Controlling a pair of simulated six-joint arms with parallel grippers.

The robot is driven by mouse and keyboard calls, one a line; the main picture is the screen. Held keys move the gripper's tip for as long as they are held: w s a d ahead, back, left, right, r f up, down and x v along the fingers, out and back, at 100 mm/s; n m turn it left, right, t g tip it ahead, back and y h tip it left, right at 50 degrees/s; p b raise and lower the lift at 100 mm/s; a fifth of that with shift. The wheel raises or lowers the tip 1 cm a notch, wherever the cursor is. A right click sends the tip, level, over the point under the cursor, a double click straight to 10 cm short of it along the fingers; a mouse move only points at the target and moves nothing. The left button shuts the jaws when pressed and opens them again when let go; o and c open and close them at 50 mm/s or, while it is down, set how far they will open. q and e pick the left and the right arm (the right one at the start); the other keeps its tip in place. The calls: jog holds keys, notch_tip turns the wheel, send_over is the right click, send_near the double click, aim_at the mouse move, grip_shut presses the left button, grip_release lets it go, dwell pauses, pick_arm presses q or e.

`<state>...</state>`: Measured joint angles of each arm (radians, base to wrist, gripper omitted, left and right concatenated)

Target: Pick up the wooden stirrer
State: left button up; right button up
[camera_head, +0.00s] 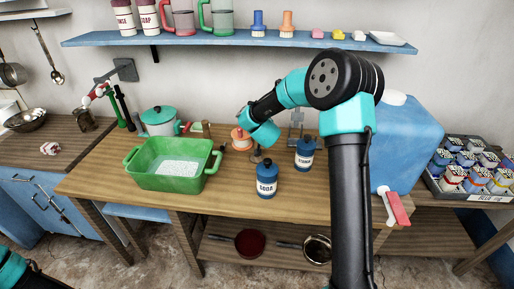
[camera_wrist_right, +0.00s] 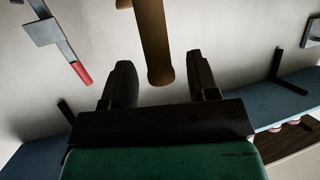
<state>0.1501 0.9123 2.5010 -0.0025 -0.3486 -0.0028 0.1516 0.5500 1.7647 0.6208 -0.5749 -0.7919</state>
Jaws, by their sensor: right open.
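A brown wooden rod with a rounded end, which looks like the wooden stirrer (camera_wrist_right: 155,45), comes in from the top edge of the right wrist view. Its rounded end shows between and beyond the fingers of my right gripper (camera_wrist_right: 159,62). The fingers are apart, and I see no contact with the rod. In the head view a small brown wooden piece (camera_head: 206,129) stands behind the green tub; I cannot tell whether it is the same rod. There my right arm reaches left over the table, and its fingers are hard to make out. My left gripper is out of view.
The green tub (camera_head: 146,181) with white contents and a lidded pot (camera_head: 159,121) stand left of my right wrist. Two blue soda bottles (camera_head: 266,181) stand close in front and to the right. A blue box (camera_head: 412,140) is at right; a shelf (camera_head: 235,38) runs above.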

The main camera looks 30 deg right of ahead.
jog(key=shift+x, duration=1.9)
jog(key=shift+c, duration=0.5)
grip_shut()
